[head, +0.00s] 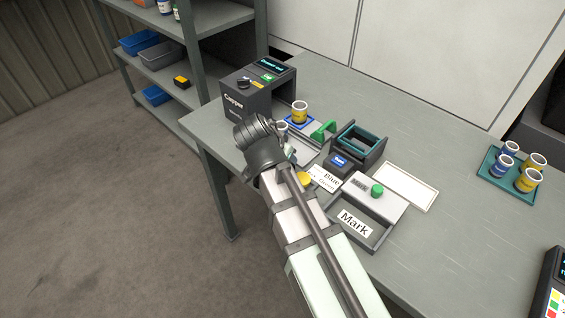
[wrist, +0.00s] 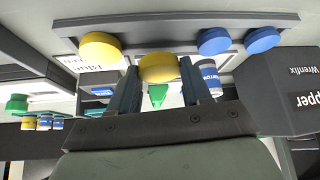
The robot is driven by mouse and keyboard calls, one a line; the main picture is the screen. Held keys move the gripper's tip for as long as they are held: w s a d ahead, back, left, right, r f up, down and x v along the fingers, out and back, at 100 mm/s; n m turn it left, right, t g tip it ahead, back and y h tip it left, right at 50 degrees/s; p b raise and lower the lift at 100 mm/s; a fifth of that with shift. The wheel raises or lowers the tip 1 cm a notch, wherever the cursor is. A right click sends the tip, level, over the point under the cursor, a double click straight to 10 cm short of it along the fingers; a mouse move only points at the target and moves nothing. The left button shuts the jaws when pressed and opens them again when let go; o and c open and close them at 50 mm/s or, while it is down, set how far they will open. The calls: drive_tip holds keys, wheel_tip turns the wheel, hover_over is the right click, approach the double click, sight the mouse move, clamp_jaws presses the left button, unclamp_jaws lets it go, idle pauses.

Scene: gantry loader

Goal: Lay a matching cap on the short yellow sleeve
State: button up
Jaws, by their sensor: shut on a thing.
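My gripper (wrist: 160,72) is shut on a yellow cap (wrist: 158,68), which sits between its fingertips in the wrist view. In the head view my arm hides the fingers and the held cap. A yellow sleeve (head: 300,113) with a white rim stands upright beside the capper, just beyond my gripper. Another yellow cap (wrist: 100,47) and two blue caps (wrist: 214,41) (wrist: 262,40) lie apart from my gripper on a grey strip. One loose yellow cap also shows in the head view (head: 305,179).
The dark capper (head: 247,101) stands close beside my gripper. A green handle (head: 323,130), a dark frame (head: 361,140) and a tray labelled Mark (head: 376,243) are to the right. A teal tray (head: 486,172) holds several blue and yellow sleeves.

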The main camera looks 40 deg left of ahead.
wheel_tip(320, 180, up, 6)
drive_tip(key=shift+f, duration=0.15)
drive_tip(key=shift+w+d+r, duration=0.1)
drive_tip(key=shift+w+r, duration=0.1)
drive_tip(key=shift+r, duration=0.3)
drive_tip(key=w+d, duration=0.1)
drive_tip(key=w, duration=0.3)
approach(303, 104)
drive_tip(key=shift+w+a+r, duration=0.15)
drive_tip(key=shift+w+r, duration=0.4)
drive_tip(key=shift+w, duration=0.05)
drive_tip(key=shift+w+a+r, duration=0.15)
drive_tip(key=shift+w+r, duration=0.4)
drive_tip(key=shift+w, duration=0.1)
drive_tip(key=shift+f, duration=0.15)
drive_tip(key=shift+f, duration=2.55)
drive_tip(key=shift+f, duration=0.4)
